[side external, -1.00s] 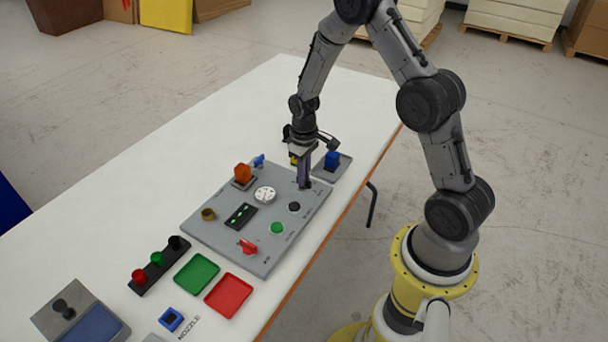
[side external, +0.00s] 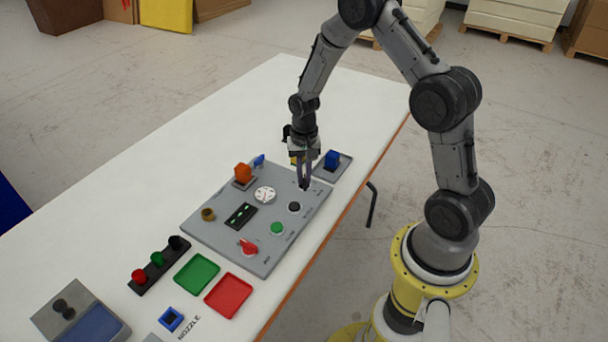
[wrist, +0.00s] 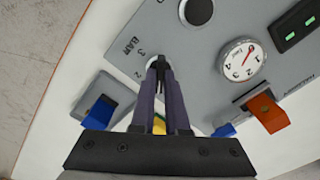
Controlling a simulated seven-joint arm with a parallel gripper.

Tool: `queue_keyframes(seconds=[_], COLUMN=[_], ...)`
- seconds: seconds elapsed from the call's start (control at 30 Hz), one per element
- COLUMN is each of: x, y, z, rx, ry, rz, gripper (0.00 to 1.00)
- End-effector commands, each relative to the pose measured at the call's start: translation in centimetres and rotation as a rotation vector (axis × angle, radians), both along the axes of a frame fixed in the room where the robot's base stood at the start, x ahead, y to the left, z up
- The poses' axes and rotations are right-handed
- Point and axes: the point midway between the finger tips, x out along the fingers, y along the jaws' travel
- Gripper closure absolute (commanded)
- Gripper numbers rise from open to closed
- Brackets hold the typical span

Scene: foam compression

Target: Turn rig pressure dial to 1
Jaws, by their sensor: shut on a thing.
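The rig panel (side external: 225,245) is a grey plate on the white table, with several controls on it. The pressure dial (wrist: 160,66) is a small dark knob by the panel edge, with "BAR" and the numerals 3 and 2 printed beside it. My gripper (side external: 304,186) points down at the panel's far right corner. In the wrist view my gripper (wrist: 161,74) has its two fingers closed on the dial, one on each side. The fingers hide much of the dial, so its setting cannot be read. A round white gauge (wrist: 242,60) with a red needle sits nearby.
A blue block (side external: 332,159) on a grey base stands right of my gripper. The far table is clear.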

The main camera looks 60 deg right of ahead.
Motion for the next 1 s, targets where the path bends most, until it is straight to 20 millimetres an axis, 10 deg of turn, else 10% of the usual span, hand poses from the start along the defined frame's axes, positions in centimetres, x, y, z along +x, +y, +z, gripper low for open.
queue_keyframes(seconds=[0.87, 0.9, 1.0], x=[0.13, 0.13, 0.10], y=[-0.08, -0.08, -0.08], z=[0.17, 0.17, 0.13], rx=[-0.002, -0.002, -0.001], ry=[-0.004, -0.004, -0.003], rz=[-0.147, -0.147, -0.147], gripper=[1.00, 0.80, 0.62])
